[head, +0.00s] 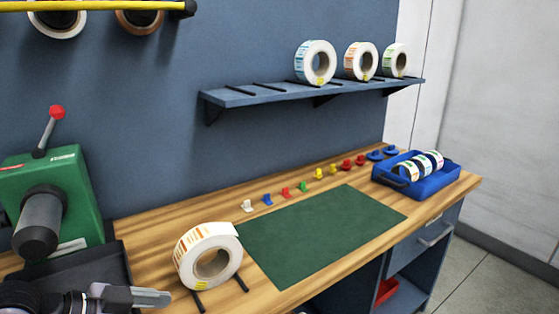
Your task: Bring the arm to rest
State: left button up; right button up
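My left gripper (160,298) shows at the bottom left corner, its fingers pointing right, over the front of the workbench. I see it from the side, so the gap between its fingers cannot be made out. Nothing shows held in it. A large label roll (208,256) stands upright on the wooden bench (160,222), a little right of and above the gripper in the picture, and apart from it. My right gripper is not in view.
A green rewinder machine (62,185) with a red-knobbed lever stands at the left. A green mat (315,235) lies clear on the bench. Several small coloured pieces line its back. A blue tray (430,187) holds label rolls at the right. A wall shelf (270,95) carries more rolls.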

pick_arm(q)
jog(key=s+d+f+n+y, duration=0.2)
jog(key=s+d+f, duration=0.3)
jog(key=f, duration=0.4)
jog(key=s+a+f+n+g+y, duration=0.1)
jog(key=s+a+f+n+y, duration=0.3)
jog(key=s, duration=0.3)
jog(key=s+a+f+n+g+y, duration=0.2)
jog(key=s+a+f+n+y, duration=0.15)
jog(key=s+a, duration=0.3)
jog(key=w+d+f+t+h+p, duration=0.1)
jog(key=w+d+f+t+h, duration=0.1)
jog(key=w+f+t, duration=0.5)
jog(key=shift+d+f+m+h+p, duration=0.3)
jog(key=shift+d+f+m+h, duration=0.1)
jog(key=shift+d, duration=0.35)
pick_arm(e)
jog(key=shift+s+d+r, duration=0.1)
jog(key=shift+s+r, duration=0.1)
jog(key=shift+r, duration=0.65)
